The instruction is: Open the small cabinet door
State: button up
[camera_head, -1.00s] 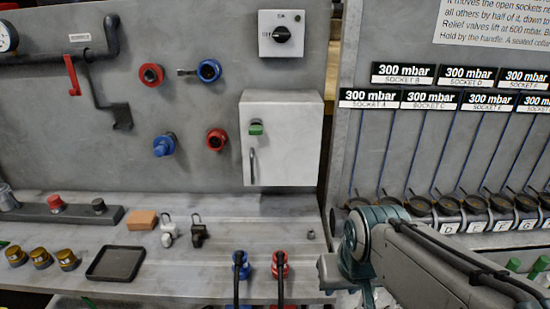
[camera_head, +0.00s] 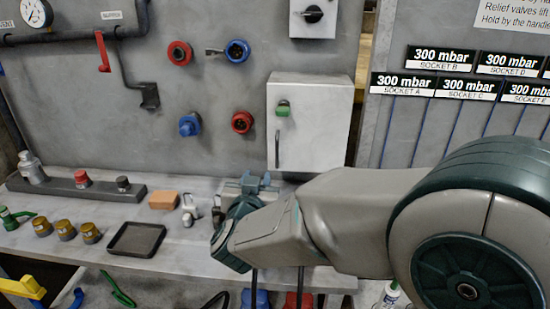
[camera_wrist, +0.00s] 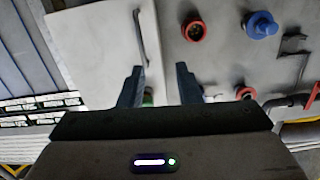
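The small white cabinet (camera_head: 325,118) is mounted on the grey wall panel, and its door is shut. It has a green knob (camera_head: 283,108) near the upper left and a slim vertical metal handle (camera_head: 277,150) below it. My gripper (camera_head: 258,182) is below and slightly left of the handle in the head view, partly hidden by my arm. The wrist view appears upside down. There my gripper (camera_wrist: 160,69) has its two dark fingers apart with nothing held, and the handle (camera_wrist: 139,38) lies beyond the left fingertip, apart from it. The door (camera_wrist: 100,55) fills the left part.
Red and blue sockets (camera_head: 241,122) are left of the cabinet, with a switch box (camera_head: 313,16) above. The bench below holds a black tray (camera_head: 136,239), an orange block (camera_head: 163,200) and brass caps (camera_head: 66,229). Labelled socket panels (camera_head: 440,60) are at right.

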aim_at(277, 153)
jog(key=w+d+h, duration=0.1)
jog(key=w, duration=0.3)
jog(key=w+d+m+h+p, duration=0.1)
jog(key=w, duration=0.2)
jog(key=w+d+h, duration=0.1)
jog(key=w, duration=0.3)
jog(key=shift+w+d+f+m+t, duration=0.2)
jog(key=shift+w+f+m+t, duration=0.1)
jog(key=shift+w+f, duration=0.1)
jog(key=shift+s, duration=0.1)
grip_shut()
